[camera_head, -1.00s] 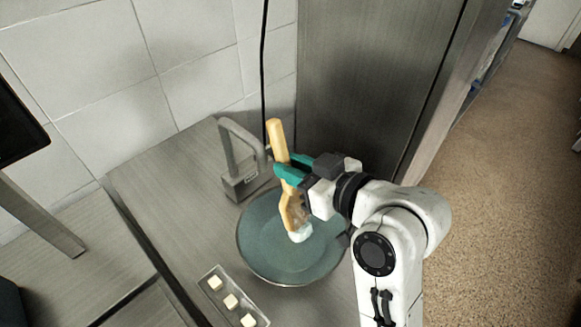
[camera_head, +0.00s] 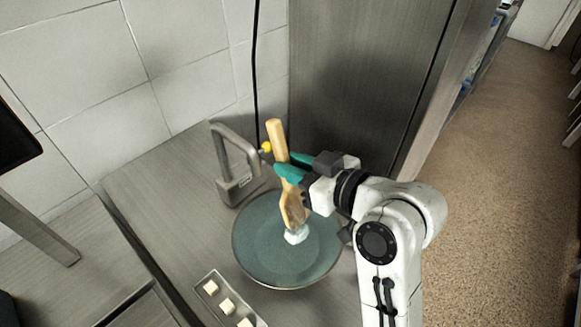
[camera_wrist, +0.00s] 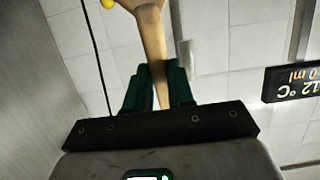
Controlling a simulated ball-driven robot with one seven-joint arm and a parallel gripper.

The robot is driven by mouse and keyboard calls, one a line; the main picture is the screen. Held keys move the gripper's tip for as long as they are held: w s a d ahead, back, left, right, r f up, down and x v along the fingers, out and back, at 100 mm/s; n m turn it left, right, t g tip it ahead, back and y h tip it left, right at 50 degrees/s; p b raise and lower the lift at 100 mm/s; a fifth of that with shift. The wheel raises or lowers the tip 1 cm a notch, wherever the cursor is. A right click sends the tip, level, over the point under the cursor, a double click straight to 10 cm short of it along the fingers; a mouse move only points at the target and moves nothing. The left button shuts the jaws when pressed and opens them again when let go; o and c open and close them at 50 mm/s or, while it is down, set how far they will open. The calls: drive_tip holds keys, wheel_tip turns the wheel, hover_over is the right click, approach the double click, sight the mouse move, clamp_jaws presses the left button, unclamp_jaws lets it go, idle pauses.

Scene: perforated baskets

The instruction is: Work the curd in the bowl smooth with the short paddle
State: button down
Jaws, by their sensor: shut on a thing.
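The short paddle (camera_head: 294,205) is wooden, with a pale handle rising above my gripper and a browner lower part. My gripper (camera_head: 284,163) has teal fingers, shut on the paddle and holding it nearly upright, leaning a little. The blue-green bowl (camera_head: 258,262) stands on the steel counter below. A small pale lump, which looks like the curd (camera_head: 297,235), sits at the paddle's lower end inside the bowl. I cannot tell whether it clings to the paddle or lies on the bowl. In the wrist view the paddle (camera_wrist: 152,45) runs between my gripper's fingers (camera_wrist: 156,85); bowl and curd are out of view.
A grey bent-handled fixture (camera_head: 238,185) stands close behind the bowl's left side. A narrow tray (camera_head: 228,294) with white cubes lies at front left. A yellow ball (camera_head: 266,147) shows near the black cable (camera_head: 256,75). A steel cabinet (camera_head: 350,80) rises behind.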

drive_tip(key=shift+s+a+f, duration=0.2)
drive_tip(key=shift+s+a, duration=0.4)
drive_tip(key=shift+s, duration=0.15)
drive_tip(key=shift+w+d, duration=0.1)
drive_tip(key=shift+d, duration=0.05)
drive_tip(key=shift+w+d+r, duration=0.1)
drive_tip(key=shift+w+d, duration=0.35)
drive_tip(key=shift+w, duration=0.15)
drive_tip(key=shift+p, duration=0.3)
drive_tip(key=shift+s+a+r, duration=0.15)
drive_tip(key=shift+s+r, duration=0.05)
drive_tip(key=shift+s, duration=0.05)
drive_tip(key=shift+w, duration=0.1)
drive_tip(key=shift+w+d+f, duration=0.1)
drive_tip(key=shift+w+d, duration=0.4)
drive_tip(key=shift+w, duration=0.2)
drive_tip(key=shift+s+a, duration=0.1)
drive_tip(key=shift+s, duration=0.05)
